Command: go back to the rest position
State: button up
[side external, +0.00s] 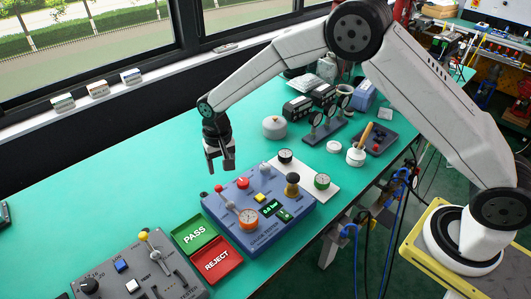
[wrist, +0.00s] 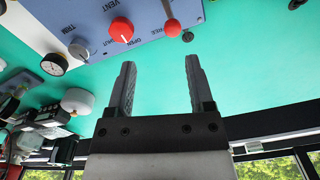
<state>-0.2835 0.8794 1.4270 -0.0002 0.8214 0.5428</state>
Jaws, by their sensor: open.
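The box carries a red knob (side external: 243,183), a lever with a red ball, a yellow button (side external: 260,198), a dial gauge (side external: 249,219) and a small green display (side external: 270,207). In the wrist view, the red knob (wrist: 121,30) and the red ball (wrist: 172,28) lie beyond the fingertips. The gripper appears apart from the box.
A grey control panel (side external: 130,268) and the PASS (side external: 194,235) and REJECT (side external: 217,260) pads are at the front. A round grey pot (side external: 274,127) and a gauge stand (side external: 322,130) stand behind. The table's left side (side external: 100,190) is clear.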

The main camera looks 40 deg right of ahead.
jog(key=s+d+r+n+t, duration=0.1)
jog(key=s+d+r, duration=0.3)
jog(key=s+d, duration=0.3)
jog(key=s+d+r+n+t, duration=0.1)
jog(key=s+d+r, duration=0.3)
jog(key=s, duration=1.2)
jog(key=d+n, duration=0.1)
jog(key=d, duration=0.3)
jog(key=shift+s, duration=0.3)
